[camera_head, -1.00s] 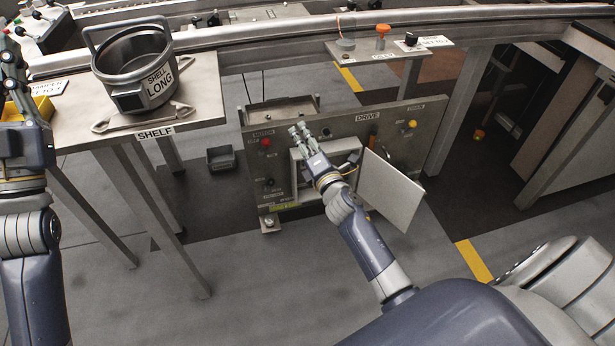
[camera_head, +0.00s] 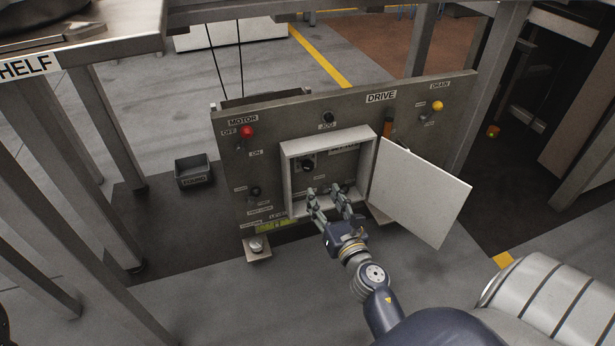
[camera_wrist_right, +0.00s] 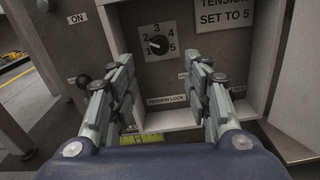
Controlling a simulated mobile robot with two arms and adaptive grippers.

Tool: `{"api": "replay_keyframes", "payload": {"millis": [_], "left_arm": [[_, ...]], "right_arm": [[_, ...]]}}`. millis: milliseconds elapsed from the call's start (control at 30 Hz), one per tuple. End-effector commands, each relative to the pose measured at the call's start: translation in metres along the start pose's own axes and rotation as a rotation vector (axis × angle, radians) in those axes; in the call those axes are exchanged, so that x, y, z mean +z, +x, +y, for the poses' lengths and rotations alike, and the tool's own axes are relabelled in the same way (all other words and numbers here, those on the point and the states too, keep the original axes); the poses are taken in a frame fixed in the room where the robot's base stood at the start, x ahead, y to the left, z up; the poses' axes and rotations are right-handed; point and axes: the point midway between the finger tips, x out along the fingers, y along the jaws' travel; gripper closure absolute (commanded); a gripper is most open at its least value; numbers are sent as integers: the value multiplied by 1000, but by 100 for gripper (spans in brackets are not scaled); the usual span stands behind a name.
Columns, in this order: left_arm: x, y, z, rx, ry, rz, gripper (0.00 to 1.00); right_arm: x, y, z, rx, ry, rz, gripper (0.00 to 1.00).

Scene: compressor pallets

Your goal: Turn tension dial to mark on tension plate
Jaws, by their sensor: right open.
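The tension dial (camera_wrist_right: 158,45) is a dark round knob with a white pointer, on a plate numbered 1 to 5 inside an open box. The pointer is toward the left, by the 1 and 2. The tension plate (camera_wrist_right: 222,18) right of it reads "TENSION SET TO 5". The dial also shows in the head view (camera_head: 308,164). My right gripper (camera_head: 324,193) is open and empty at the lower front of the box. In the right wrist view its fingers (camera_wrist_right: 158,65) stand apart, below and either side of the dial, not touching it. My left gripper is out of view.
The white box (camera_head: 286,180) has walls around the dial, and its door (camera_head: 418,192) hangs open to the right. A tension lock label (camera_wrist_right: 166,99) is below the dial. Motor switches (camera_head: 247,132) are on the drive panel (camera_head: 350,115). A shelf (camera_head: 120,35) stands left.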

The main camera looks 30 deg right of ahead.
Motion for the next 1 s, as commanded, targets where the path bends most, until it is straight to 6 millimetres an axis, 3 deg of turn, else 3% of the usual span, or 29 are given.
{"api": "replay_keyframes", "payload": {"millis": [600,1000], "left_arm": [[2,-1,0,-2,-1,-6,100],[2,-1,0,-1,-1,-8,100]], "right_arm": [[1,97,0,1,-1,-1,55],[0,106,0,0,0,0,55]]}}
